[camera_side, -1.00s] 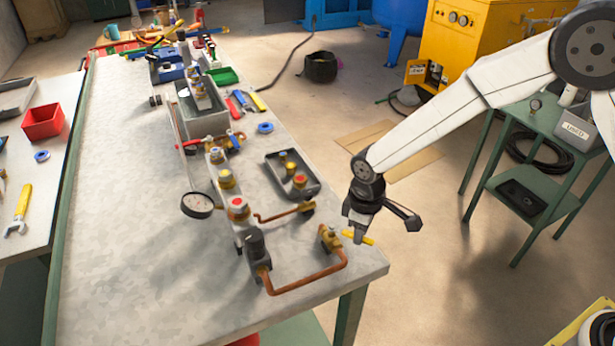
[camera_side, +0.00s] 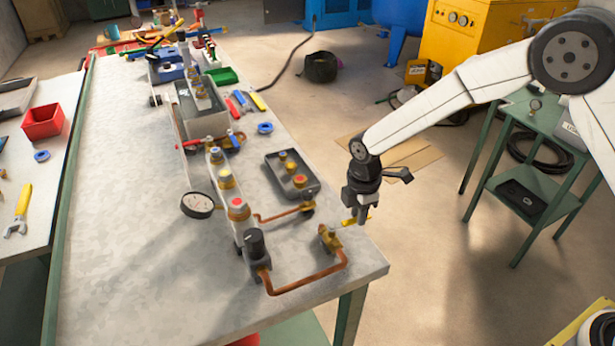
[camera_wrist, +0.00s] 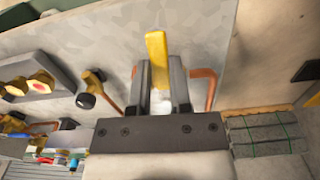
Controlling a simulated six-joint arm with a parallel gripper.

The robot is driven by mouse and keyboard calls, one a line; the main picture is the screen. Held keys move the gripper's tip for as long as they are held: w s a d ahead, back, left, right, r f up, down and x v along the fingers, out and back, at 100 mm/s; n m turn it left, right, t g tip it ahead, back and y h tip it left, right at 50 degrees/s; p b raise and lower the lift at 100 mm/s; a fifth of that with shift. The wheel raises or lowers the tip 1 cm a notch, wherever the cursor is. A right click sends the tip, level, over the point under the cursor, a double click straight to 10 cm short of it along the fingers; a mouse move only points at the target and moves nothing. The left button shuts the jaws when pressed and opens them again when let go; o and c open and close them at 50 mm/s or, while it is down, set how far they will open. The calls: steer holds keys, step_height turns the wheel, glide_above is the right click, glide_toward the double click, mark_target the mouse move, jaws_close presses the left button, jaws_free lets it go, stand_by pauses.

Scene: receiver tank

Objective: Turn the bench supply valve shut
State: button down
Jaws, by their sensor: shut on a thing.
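The bench supply valve (camera_side: 329,237) is a brass body on copper pipe near the bench's right corner. Its yellow lever handle (camera_side: 349,222) points to the right and slightly toward the back in the side view. My gripper (camera_side: 361,221) comes down from above and is shut on the handle. In the wrist view the yellow handle (camera_wrist: 157,48) stands between the two grey fingers (camera_wrist: 162,88). The fingers hide part of the handle, and the valve body is not clear in that view.
A copper pipe (camera_side: 312,279) loops from the valve to a black-capped fitting (camera_side: 256,245). A manifold with red-topped fittings (camera_side: 237,207) and a round gauge (camera_side: 198,205) stand to the left. A grey tray (camera_side: 292,175) lies behind. The bench's near left is clear.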

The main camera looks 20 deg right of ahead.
steer(key=shift+w+n, duration=0.3)
steer(key=shift+n, duration=0.1)
steer(key=c, duration=0.5)
jaws_free()
steer(key=shift+c, duration=0.2)
steer(key=shift+r, duration=0.1)
steer(key=shift+r, duration=3.85)
steer(key=shift+s+d, duration=0.1)
